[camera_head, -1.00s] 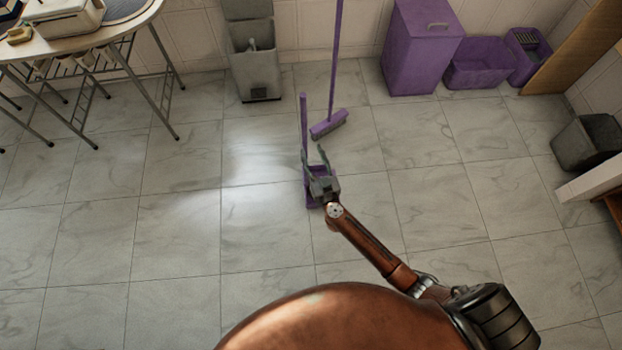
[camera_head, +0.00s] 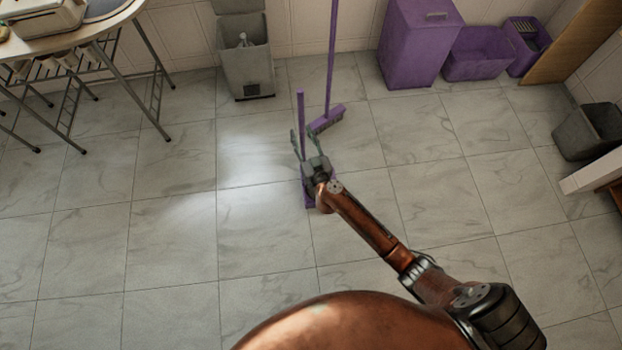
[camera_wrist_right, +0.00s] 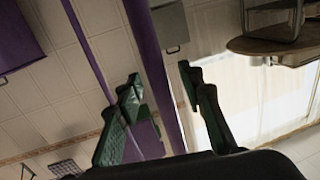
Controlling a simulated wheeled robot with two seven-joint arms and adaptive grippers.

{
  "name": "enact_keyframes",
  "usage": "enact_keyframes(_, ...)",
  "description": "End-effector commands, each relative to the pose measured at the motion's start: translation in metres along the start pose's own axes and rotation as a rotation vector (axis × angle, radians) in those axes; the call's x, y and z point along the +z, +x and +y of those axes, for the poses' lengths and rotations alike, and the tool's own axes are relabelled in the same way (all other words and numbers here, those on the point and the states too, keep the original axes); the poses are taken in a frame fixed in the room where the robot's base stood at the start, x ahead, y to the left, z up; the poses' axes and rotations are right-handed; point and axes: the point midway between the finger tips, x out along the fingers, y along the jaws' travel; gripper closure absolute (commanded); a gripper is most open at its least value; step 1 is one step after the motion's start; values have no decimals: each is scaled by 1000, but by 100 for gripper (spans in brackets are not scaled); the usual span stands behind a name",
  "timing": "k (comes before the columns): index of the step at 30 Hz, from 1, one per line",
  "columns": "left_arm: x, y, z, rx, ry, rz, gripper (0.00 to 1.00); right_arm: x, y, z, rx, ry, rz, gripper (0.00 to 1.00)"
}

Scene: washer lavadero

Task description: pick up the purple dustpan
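The purple dustpan stands on the tiled floor with its thin handle (camera_head: 301,108) upright and its pan (camera_head: 308,200) partly hidden by my right gripper. My right gripper (camera_head: 307,142) is open, with its fingers spread on either side of the handle. In the right wrist view the purple handle (camera_wrist_right: 150,60) runs between the two green fingers of my right gripper (camera_wrist_right: 162,84), with gaps on both sides, so it does not look clamped. My left gripper is not in view.
A purple broom (camera_head: 328,118) stands just behind and right of the dustpan. A grey bin (camera_head: 247,70), a purple hamper (camera_head: 412,50) and purple tubs (camera_head: 480,57) line the back wall. An ironing board (camera_head: 75,25) is at the left. The floor around is clear.

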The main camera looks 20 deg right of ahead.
Motion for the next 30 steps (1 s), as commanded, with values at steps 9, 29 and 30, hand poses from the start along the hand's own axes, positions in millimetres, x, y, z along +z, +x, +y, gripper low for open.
enact_keyframes(9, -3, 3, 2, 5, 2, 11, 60, -2, 3, 0, 0, 0, 1, 66)
enact_keyframes(29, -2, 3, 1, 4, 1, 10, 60, -1, 2, 0, 1, 0, 1, 100)
enact_keyframes(30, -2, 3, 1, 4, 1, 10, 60, -1, 2, 0, 1, 0, 1, 100)
